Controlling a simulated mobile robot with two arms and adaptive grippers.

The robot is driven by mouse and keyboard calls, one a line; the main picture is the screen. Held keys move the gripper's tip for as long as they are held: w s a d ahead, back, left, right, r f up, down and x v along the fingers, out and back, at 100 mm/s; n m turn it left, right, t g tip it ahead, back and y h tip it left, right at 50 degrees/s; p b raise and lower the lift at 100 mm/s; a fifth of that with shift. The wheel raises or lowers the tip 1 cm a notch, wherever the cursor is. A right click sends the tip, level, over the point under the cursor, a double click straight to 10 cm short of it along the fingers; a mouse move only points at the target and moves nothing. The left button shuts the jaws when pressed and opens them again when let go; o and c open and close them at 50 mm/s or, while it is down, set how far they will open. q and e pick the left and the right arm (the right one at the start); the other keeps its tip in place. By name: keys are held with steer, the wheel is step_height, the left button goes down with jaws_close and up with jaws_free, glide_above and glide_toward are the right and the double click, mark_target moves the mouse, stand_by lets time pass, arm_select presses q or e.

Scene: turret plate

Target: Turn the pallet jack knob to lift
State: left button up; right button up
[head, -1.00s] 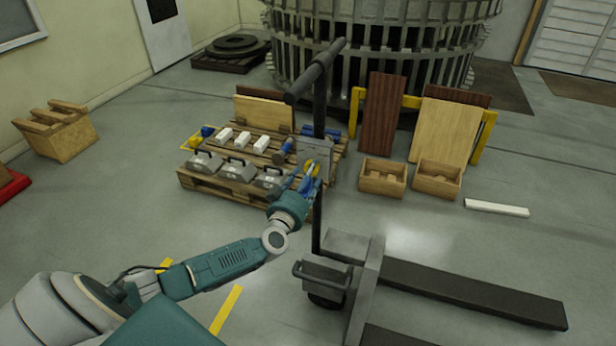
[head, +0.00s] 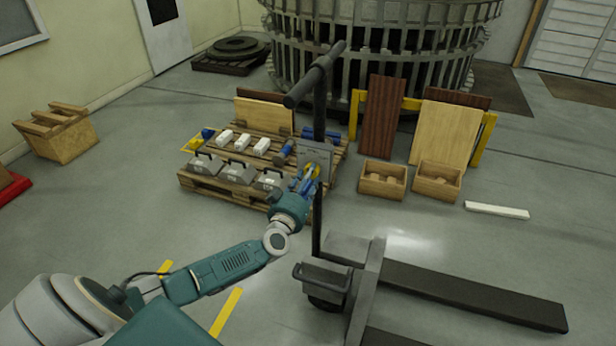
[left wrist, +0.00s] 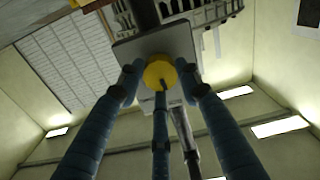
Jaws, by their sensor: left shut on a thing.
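The pallet jack (head: 330,277) stands at the right with its dark forks (head: 470,290) on the floor. Its upright handle carries a grey panel (head: 318,150) partway up and a dark crossbar (head: 316,72) on top. In the left wrist view, the round yellow knob (left wrist: 160,72) with a dark mark sits on the grey panel (left wrist: 128,52). My left gripper (head: 312,174) is at the panel, and its blue fingers (left wrist: 160,85) close around the knob. In the head view the fingers mostly hide the knob. My right gripper is in neither view.
A wooden pallet (head: 215,186) with grey cases, white blocks and tools lies behind my left arm. Two wooden boxes (head: 382,180) and leaning boards (head: 445,130) stand at the back right. Free floor lies at the lower left and far right.

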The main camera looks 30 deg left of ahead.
arm_select(q)
steer(key=shift+d+f+n, duration=0.1)
steer(key=shift+n, duration=2.15)
steer(key=shift+f+n, duration=0.1)
steer(key=shift+n, duration=2.15)
steer(key=o, duration=1)
steer(key=shift+o, duration=0.7)
steer(key=shift+r, duration=0.1)
steer(key=v, duration=1.2)
